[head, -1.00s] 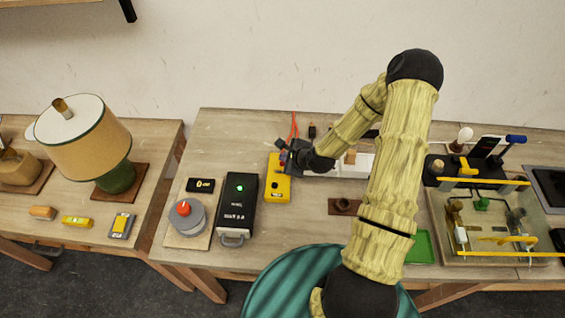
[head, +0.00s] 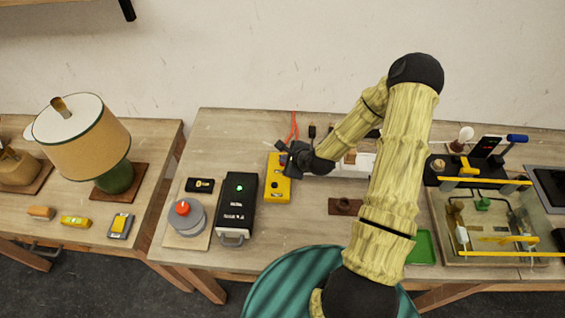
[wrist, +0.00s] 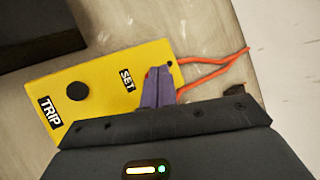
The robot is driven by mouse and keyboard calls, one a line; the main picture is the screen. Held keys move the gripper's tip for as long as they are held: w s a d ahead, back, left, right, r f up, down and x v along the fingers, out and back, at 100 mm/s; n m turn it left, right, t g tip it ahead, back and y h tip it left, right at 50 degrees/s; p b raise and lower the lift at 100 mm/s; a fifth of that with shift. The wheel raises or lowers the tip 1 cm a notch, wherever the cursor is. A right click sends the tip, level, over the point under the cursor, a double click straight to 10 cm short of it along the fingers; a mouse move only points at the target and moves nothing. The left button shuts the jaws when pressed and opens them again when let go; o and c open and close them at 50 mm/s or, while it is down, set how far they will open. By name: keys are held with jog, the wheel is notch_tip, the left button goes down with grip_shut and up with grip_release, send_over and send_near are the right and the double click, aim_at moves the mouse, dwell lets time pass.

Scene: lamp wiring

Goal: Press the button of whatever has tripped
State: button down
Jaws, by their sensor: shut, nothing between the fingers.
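A yellow box (head: 277,190) lies on the table with a red-orange cord at its back. In the wrist view the box (wrist: 100,85) has a round black button (wrist: 76,91) near its TRIP label (wrist: 50,113). A SET label (wrist: 127,79) is at its other end. My gripper (head: 284,157) is over the box's back end. Its purple fingers (wrist: 158,78) are shut and empty, with their tips beside the SET label. They hide whatever is under them; I cannot tell whether they touch the box.
A black box (head: 237,205) with a lit green light stands left of the yellow box. A grey round device with a red knob (head: 183,208) is farther left. A white strip (head: 362,165) lies right of my gripper. A lamp (head: 88,140) stands on the left table.

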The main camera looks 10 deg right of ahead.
jog(key=shift+f, duration=0.15)
dwell(0.5)
jog(key=shift+r+p, duration=0.55)
jog(key=shift+r, duration=0.25)
notch_tip(320, 180, up, 5)
jog(key=p, duration=0.4)
dwell(0.8)
